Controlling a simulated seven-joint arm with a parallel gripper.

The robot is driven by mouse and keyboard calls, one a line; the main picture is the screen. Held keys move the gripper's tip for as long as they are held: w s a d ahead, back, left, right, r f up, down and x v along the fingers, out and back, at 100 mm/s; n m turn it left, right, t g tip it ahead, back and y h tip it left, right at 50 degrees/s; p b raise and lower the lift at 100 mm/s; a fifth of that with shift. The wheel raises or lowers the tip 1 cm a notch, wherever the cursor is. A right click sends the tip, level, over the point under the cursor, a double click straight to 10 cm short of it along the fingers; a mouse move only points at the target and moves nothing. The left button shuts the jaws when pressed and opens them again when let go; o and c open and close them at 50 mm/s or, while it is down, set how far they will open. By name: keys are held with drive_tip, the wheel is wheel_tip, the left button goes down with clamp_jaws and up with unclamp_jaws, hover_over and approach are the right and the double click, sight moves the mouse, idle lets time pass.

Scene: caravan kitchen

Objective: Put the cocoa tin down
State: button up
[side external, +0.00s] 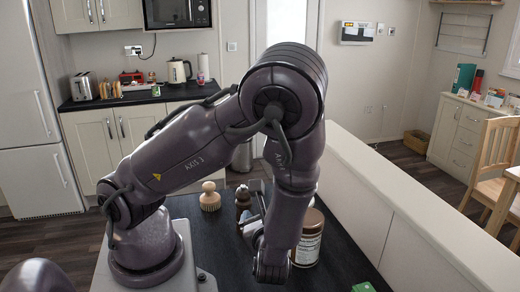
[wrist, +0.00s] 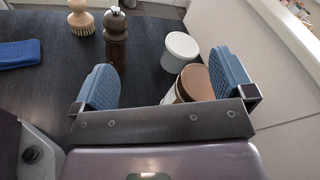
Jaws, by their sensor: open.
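The cocoa tin (side external: 307,242), with a brown lid and a printed label, stands upright on the dark worktop (side external: 345,262), just right of my forearm in the side view. In the wrist view its brown lid (wrist: 197,82) shows beside the inner face of the right finger, and the gripper's crossbar hides its lower part. My gripper (wrist: 165,72) is open, its two blue pads wide apart. The tin lies towards the right pad; I cannot tell whether they touch. In the side view my arm hides most of the gripper.
A white-lidded tub (wrist: 180,50) stands close beyond the tin. A dark pepper mill (wrist: 115,32) and a wooden brush (wrist: 79,22) stand further left. A blue cloth (wrist: 20,54) lies at far left. A pale ledge (side external: 400,215) borders the worktop's right side.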

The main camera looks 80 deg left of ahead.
drive_tip(key=s+d+r+n+h, duration=0.2)
drive_tip(key=d+r+n+h, duration=0.1)
drive_tip(key=r+n+h, duration=0.5)
drive_tip(key=s+d+r+n+h, duration=0.3)
drive_tip(key=r+n+h, duration=0.4)
drive_tip(key=r, duration=0.4)
drive_tip(key=shift+d+r+n+t+h, duration=0.2)
drive_tip(key=shift+d+n+t+h, duration=0.25)
drive_tip(key=shift+n, duration=0.15)
